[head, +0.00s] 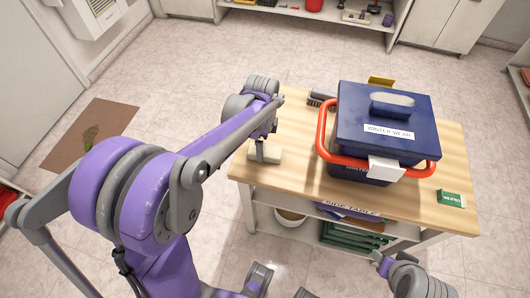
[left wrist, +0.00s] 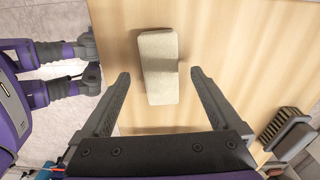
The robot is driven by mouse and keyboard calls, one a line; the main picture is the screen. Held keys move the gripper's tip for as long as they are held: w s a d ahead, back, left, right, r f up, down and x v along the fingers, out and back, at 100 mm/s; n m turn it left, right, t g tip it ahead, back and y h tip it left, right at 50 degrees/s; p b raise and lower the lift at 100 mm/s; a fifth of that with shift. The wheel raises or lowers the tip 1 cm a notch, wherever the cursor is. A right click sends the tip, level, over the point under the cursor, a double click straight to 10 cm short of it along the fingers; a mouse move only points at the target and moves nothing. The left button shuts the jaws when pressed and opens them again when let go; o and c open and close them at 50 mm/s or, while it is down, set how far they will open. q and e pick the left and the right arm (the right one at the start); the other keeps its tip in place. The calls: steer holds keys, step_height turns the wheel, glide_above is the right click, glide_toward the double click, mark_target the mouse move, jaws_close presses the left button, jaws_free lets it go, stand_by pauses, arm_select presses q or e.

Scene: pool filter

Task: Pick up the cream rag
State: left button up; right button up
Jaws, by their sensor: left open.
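The cream rag (left wrist: 158,65) is a folded, pale block-like cloth lying on the wooden table top near its left edge. In the head view the rag (head: 268,156) is partly covered by my left gripper (head: 262,148). In the left wrist view my left gripper (left wrist: 160,75) is open and empty. Its fingers are apart on either side of the rag's near end, and the rag reaches beyond the fingertips. I cannot tell the exact height between fingers and rag. Part of my right arm (head: 410,278) shows at the bottom right; its jaws cannot be made out.
A navy "WINTER WEAR" bin (head: 355,120) with a red handle stands on the table (head: 300,180). A dark brush (head: 320,100) lies left of the bin; it also shows in the left wrist view (left wrist: 285,135). A green box (head: 451,199) sits at the right. Shelves are below.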

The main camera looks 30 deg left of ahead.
arm_select(q)
steer(key=shift+f, duration=1.95)
steer(key=c, duration=1.4)
steer(key=shift+r, duration=0.1)
steer(key=shift+c, duration=0.2)
step_height(320, 180, up, 10)
steer(key=shift+f+p, duration=0.1)
steer(key=shift+p, duration=0.25)
steer(key=o, duration=0.7)
steer(key=c, duration=0.5)
